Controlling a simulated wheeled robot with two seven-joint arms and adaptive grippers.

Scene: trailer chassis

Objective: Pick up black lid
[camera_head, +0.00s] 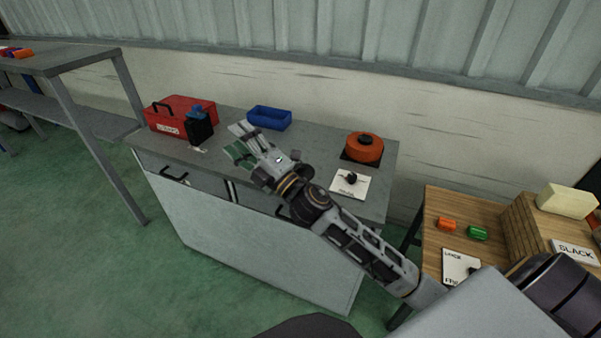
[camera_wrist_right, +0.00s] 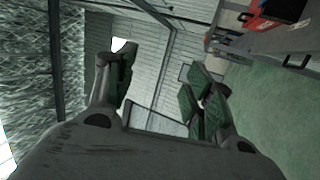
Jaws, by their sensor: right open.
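No thing is plainly marked as the black lid. A small black round piece (camera_head: 365,139) sits on top of an orange round container (camera_head: 364,152) at the right of the grey workbench. Another small black knob-like piece (camera_head: 351,178) stands on a white card in front of it. I cannot tell which is the lid. My right gripper (camera_head: 242,142) is open and empty over the middle of the workbench, left of both and apart from them. Its spread fingers also show in the right wrist view (camera_wrist_right: 162,82). My left gripper is not in view.
The grey workbench (camera_head: 315,145) also bears a red toolbox (camera_head: 182,113), a dark blue-topped item (camera_head: 199,127) and a blue bin (camera_head: 270,118). A wooden table (camera_head: 432,225) at right holds small orange (camera_head: 446,224) and green (camera_head: 477,233) blocks. A corrugated wall stands behind.

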